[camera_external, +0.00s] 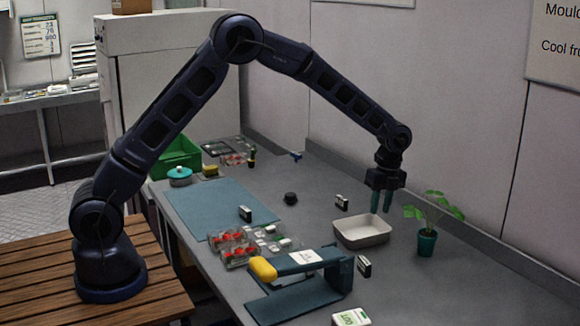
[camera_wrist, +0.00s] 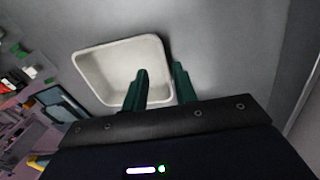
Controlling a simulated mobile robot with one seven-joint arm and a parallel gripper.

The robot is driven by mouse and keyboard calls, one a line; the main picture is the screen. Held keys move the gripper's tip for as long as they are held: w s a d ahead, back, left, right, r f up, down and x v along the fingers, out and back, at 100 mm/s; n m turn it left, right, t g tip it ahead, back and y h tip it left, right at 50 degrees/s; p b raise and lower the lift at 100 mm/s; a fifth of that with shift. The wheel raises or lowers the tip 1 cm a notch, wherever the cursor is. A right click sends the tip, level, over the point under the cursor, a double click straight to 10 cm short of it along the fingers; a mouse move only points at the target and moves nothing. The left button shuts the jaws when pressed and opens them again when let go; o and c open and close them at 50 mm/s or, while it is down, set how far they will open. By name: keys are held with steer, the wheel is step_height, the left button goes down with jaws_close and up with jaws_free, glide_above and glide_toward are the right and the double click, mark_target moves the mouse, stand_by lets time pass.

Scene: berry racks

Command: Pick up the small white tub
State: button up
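The small white tub (camera_external: 362,241) is a shallow open box that stands on the grey bench, left of the potted plant. It looks empty. In the wrist view the tub (camera_wrist: 103,68) fills the upper middle, with its lower edge partly hidden by a finger. My gripper (camera_external: 381,208) points down over the back right side of the tub. In the wrist view my gripper (camera_wrist: 160,70) has its two green fingers apart, one over the tub's inside and one just past its right rim. Nothing is between them but perhaps the rim; I cannot tell the height or any contact.
A potted plant (camera_external: 427,242) stands close to the tub's right. A teal device with a yellow knob (camera_external: 263,269) is in front. Small black-and-white blocks (camera_external: 341,203) lie nearby. Berry punnets (camera_external: 237,255), a blue mat (camera_external: 208,205) and a green crate (camera_external: 181,155) are further left.

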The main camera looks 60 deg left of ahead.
mark_target(378, 220)
steer(key=shift+a+f, duration=0.15)
steer(key=shift+f, duration=1.25)
steer(key=shift+a+f, duration=0.15)
steer(key=shift+f, duration=1.2)
jaws_close()
